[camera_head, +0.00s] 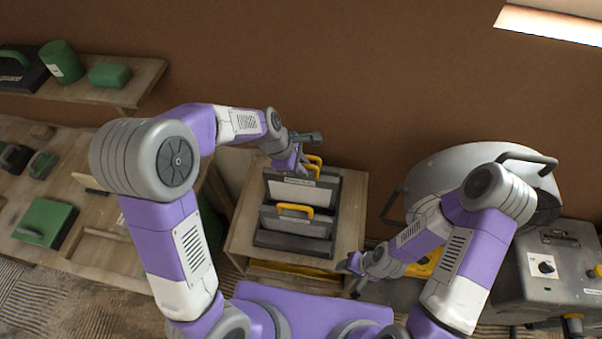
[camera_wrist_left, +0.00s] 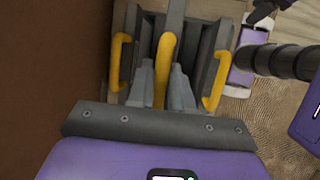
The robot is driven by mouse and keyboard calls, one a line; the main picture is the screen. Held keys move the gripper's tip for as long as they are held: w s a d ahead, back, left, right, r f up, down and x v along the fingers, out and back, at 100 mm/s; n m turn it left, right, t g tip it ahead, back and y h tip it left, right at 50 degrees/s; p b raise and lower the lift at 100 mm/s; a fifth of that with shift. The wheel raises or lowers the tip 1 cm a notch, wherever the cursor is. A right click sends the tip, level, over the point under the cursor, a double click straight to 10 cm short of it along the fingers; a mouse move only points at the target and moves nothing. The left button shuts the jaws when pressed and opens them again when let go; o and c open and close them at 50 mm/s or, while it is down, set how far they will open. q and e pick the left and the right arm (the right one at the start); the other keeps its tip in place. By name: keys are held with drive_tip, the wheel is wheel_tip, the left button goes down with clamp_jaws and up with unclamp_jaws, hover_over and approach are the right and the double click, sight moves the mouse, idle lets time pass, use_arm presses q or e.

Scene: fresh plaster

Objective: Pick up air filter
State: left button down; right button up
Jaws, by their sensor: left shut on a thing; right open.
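The air filter (camera_head: 303,191) is a flat grey panel with a yellow handle, upright in a dark rack (camera_head: 290,245) on a wooden stand. My left gripper (camera_head: 303,160) is above the back of the rack, shut on a yellow handle. In the left wrist view that middle handle (camera_wrist_left: 162,70) runs between my left fingers (camera_wrist_left: 160,85). Two other yellow handles show there, one left (camera_wrist_left: 118,62) and one right (camera_wrist_left: 217,82). I cannot tell whether the held filter has left its slot. My right gripper (camera_head: 352,268) is open and empty, right of the stand.
A front filter with a yellow handle (camera_head: 295,209) stands in the rack. A wooden bench (camera_head: 100,205) with green and black tools is at left, below a shelf (camera_head: 125,92). A large grey drum-shaped machine (camera_head: 450,165) and a grey control box (camera_head: 550,275) are at right. The brown wall is behind.

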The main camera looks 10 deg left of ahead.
use_arm(q)
wheel_tip(320, 180, up, 20)
drive_tip(key=p, duration=0.2)
idle(1.2)
